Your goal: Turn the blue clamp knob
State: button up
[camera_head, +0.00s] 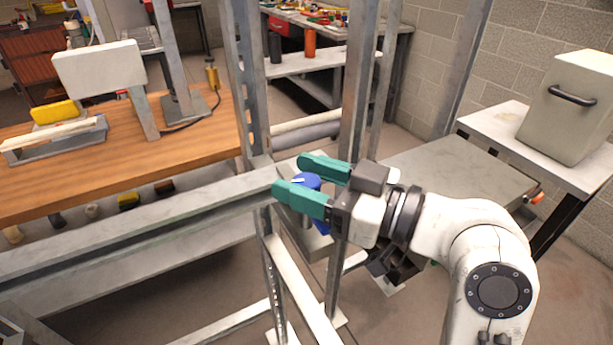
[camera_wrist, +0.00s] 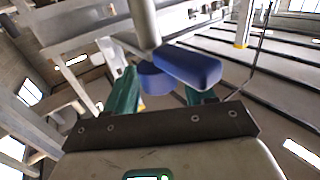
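The blue clamp knob (camera_head: 306,180), with a white mark on top, sits at a metal post of the frame. My gripper (camera_head: 298,174) has two teal fingers spread apart, one on each side of the knob. Whether a finger touches it is hard to tell. More blue shows below the near finger. In the wrist view, a rounded blue part (camera_wrist: 156,82) and a blue bar (camera_wrist: 188,67) lie at and between the fingertips (camera_wrist: 163,84), beside a grey cylindrical rod. The near finger hides part of the knob in the head view.
Upright metal posts (camera_head: 357,90) and a long horizontal beam (camera_head: 130,225) stand close around my gripper. A wooden bench (camera_head: 130,160) is at left. A white table with a grey box (camera_head: 570,105) is at right. A low grey surface (camera_head: 460,170) lies behind my arm.

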jog(key=c, duration=0.8)
jog(key=shift+o, duration=0.2)
jog(key=shift+w+d+f+n+g+y+b, duration=0.1)
jog(key=shift+n+g+y+b, duration=0.45)
jog(key=shift+n+g, duration=1.05)
jog(key=shift+g, duration=0.8)
jog(key=o, duration=0.9)
jog(key=shift+o, duration=0.2)
jog(key=s+d+b, duration=0.1)
jog(key=d, duration=0.9)
jog(key=shift+s+d, duration=0.25)
jog(key=shift+d, duration=0.05)
